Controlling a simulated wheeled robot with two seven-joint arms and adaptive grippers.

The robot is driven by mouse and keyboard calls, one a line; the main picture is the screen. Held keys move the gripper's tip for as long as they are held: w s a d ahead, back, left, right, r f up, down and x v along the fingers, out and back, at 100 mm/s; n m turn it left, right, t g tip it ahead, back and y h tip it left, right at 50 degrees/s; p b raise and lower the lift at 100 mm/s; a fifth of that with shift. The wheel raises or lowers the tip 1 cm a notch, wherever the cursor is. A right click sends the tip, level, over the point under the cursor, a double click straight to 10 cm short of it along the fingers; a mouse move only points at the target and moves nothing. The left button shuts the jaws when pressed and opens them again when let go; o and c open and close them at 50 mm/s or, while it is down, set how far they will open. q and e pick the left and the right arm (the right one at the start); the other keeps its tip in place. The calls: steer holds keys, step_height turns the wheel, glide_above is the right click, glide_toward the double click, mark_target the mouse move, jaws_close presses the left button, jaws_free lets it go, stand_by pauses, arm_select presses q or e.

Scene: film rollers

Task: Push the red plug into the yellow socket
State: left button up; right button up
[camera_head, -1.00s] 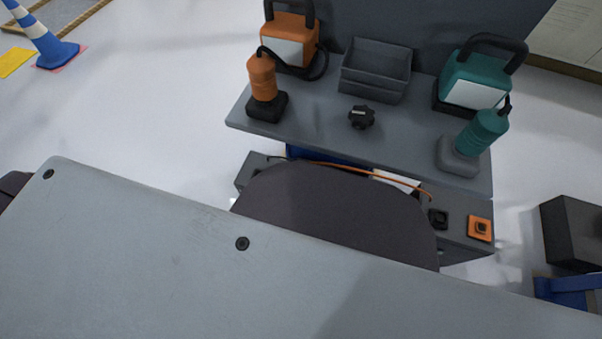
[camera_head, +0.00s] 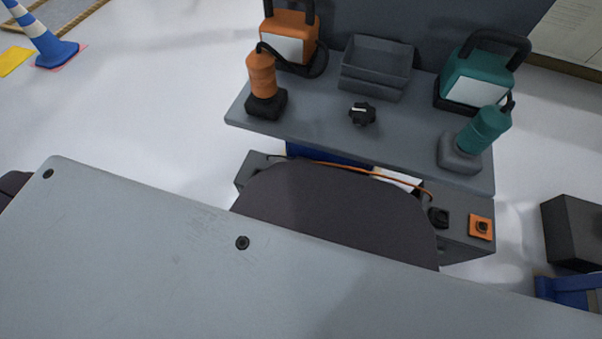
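No clearly red plug and no clearly yellow socket can be made out. An orange cylindrical piece (camera_head: 262,76) stands upright in a black square base (camera_head: 267,103) at the left of the grey table (camera_head: 320,128). A teal cylindrical piece (camera_head: 484,129) stands tilted in a grey base (camera_head: 460,154) at the right. An orange square fitting (camera_head: 481,227) with a dark centre is on the lower grey box, beside a black fitting (camera_head: 439,217). An orange cable (camera_head: 350,167) runs along that box. Neither of my grippers is in view.
An orange case (camera_head: 288,45), a grey tray (camera_head: 376,68), a teal case (camera_head: 474,82) and a black knob (camera_head: 362,114) are on the table. A dark box (camera_head: 575,230) stands at the right. A striped cone (camera_head: 45,42) is far left.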

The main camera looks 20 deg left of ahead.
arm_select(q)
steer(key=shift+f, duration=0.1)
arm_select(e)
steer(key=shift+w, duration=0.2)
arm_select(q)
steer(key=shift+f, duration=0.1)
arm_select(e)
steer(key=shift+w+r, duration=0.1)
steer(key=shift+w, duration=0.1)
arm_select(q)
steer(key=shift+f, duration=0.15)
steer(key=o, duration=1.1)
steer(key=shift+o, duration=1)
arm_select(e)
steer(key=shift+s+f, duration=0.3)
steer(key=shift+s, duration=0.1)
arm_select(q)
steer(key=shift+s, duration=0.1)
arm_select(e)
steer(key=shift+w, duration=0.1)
